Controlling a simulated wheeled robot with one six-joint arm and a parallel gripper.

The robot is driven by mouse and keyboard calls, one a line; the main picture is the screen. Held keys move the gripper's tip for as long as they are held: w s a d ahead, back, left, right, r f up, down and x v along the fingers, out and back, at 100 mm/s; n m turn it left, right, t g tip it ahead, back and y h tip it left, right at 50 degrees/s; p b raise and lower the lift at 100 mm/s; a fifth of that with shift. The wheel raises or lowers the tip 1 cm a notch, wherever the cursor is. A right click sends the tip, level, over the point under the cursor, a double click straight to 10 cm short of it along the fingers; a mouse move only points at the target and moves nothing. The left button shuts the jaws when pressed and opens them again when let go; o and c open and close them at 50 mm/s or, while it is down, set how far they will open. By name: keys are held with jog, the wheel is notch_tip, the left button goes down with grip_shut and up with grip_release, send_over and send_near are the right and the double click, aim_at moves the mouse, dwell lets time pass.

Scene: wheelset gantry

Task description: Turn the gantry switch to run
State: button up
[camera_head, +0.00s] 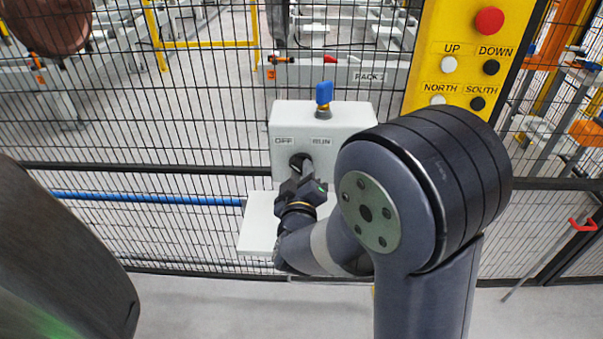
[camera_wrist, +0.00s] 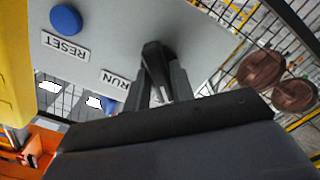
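The gantry switch is a dark rotary knob (camera_head: 299,160) on the front of a pale grey box (camera_head: 290,120), with the labels OFF at its upper left and RUN at its upper right. My gripper (camera_head: 301,184) is right in front of the knob and covers its lower part. In the wrist view, which is turned upside down, the knob (camera_wrist: 156,55) shows between the tips of my gripper's two fingers (camera_wrist: 162,82). I cannot tell whether the fingers press on it or stand slightly apart. Which label the knob points to is unclear.
A blue key-shaped piece (camera_head: 324,95) stands on top of the box. A blue RESET button (camera_wrist: 66,19) is beside the switch. A yellow button panel (camera_head: 465,60) is at the upper right. Black mesh fence surrounds the box, with a pale plate (camera_head: 258,225) below it.

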grip_shut()
jog(key=shift+f+m+b, duration=0.1)
jog(key=shift+m+b, duration=0.2)
jog(key=shift+b, duration=0.1)
jog(key=shift+m+b, duration=6.7)
jog(key=shift+m, duration=1.9)
jog(key=shift+o, duration=2.1)
grip_release()
